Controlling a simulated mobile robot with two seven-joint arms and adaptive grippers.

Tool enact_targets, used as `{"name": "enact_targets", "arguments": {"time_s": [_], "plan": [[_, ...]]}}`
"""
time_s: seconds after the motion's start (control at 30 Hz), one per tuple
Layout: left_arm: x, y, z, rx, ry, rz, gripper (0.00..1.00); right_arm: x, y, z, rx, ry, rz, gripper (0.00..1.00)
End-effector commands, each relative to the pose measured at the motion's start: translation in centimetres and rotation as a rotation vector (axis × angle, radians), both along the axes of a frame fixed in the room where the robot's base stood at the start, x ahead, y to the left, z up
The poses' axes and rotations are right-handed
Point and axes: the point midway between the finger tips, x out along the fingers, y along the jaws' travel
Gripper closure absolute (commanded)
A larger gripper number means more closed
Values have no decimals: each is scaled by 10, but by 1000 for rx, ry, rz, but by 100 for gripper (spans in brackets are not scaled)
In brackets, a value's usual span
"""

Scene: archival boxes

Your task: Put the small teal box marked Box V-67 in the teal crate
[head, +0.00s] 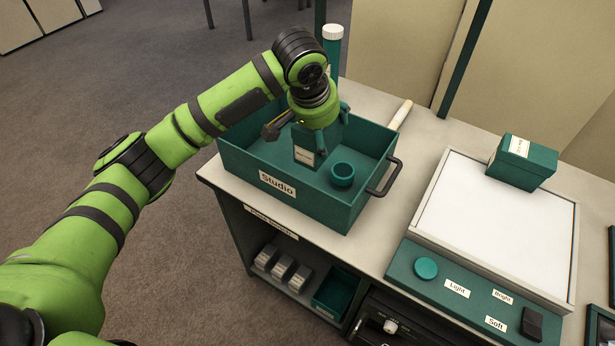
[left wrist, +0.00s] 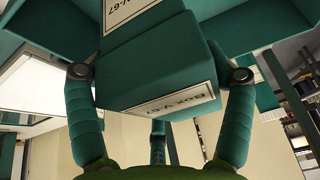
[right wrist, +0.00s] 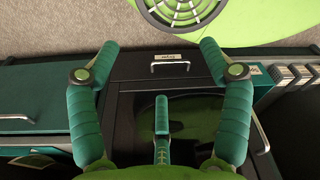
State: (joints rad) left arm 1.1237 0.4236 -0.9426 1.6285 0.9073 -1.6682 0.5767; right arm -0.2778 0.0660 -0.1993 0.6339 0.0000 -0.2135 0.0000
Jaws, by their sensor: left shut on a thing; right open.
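The small teal box (head: 304,142) has a white label; in the left wrist view the box (left wrist: 150,60) reads Box V-67. My left gripper (head: 322,130) is shut on it, with a finger on each side in the left wrist view (left wrist: 160,75). The box is held over the inside of the teal crate (head: 300,203) marked Studio. I cannot tell whether it touches the crate floor. My right gripper (right wrist: 158,60) is open and empty in the right wrist view, above drawer or cabinet fronts; it is not in the head view.
A round teal cup (head: 342,175) stands in the crate, right of the held box. A white-capped teal tube (head: 333,48) rises behind. Another teal box (head: 522,163) sits on the white light panel (head: 480,225). A dark handle (head: 385,178) sticks out from the crate's right side.

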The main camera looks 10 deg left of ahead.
Motion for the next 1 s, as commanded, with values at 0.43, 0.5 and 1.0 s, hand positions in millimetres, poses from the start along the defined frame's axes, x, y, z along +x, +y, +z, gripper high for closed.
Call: {"name": "enact_targets", "arguments": {"time_s": [0.43,0.5,1.0], "plan": [[30,67,-44,3,2,-5,65,-36,-16,3,-23,62,6,21],[35,81,-53,2,3,-7,65,-36,-16,5,-23,60,6,21],[44,109,-102,2,3,-13,65,-21,-14,13,-20,36,6,21]]}}
